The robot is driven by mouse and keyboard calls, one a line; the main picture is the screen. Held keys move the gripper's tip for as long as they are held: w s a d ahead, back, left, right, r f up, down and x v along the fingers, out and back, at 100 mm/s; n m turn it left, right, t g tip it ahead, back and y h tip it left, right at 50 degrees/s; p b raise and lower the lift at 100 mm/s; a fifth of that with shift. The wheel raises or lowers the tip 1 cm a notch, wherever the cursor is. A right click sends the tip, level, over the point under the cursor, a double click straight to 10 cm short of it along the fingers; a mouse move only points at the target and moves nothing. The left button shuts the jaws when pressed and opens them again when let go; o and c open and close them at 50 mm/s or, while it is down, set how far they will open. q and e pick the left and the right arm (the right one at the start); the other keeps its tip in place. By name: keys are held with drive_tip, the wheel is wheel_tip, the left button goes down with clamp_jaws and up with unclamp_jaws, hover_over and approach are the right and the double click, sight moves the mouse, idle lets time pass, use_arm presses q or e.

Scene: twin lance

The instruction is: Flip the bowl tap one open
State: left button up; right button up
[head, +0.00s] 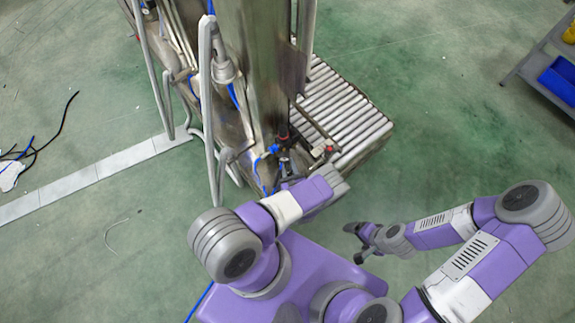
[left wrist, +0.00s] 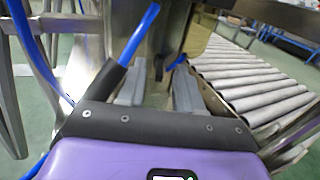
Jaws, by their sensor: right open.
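The steel machine (head: 250,75) stands ahead of me with blue hoses and small fittings low on its near side. A small red-topped fitting (head: 329,149) and a dark fitting with a red part (head: 283,136) show there; I cannot tell which is bowl tap one. My right gripper (head: 355,243) is open and empty, away from the machine.
A roller conveyor (head: 340,110) adjoins the machine on the right, and its rollers show in the left wrist view (left wrist: 245,80). Grey tube rails (head: 206,110) stand on the left. A shelf with a blue bin (head: 560,78) is at the far right. Green floor is clear between.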

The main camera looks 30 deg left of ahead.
use_arm(q)
clamp_jaws()
drive_tip(key=shift+w+d+n+g+y, duration=0.2)
drive_tip(key=shift+w+n+g+y, duration=0.1)
drive_tip(key=shift+n+g+y, duration=0.55)
drive_tip(key=shift+w+d+n+g+y, duration=0.2)
drive_tip(key=shift+w+n+g+y, duration=0.3)
drive_tip(key=shift+g, duration=0.65)
drive_tip(key=shift+w+d+n+g+y, duration=0.2)
drive_tip(key=shift+n+g+y, duration=0.35)
drive_tip(key=shift+n+g, duration=0.4)
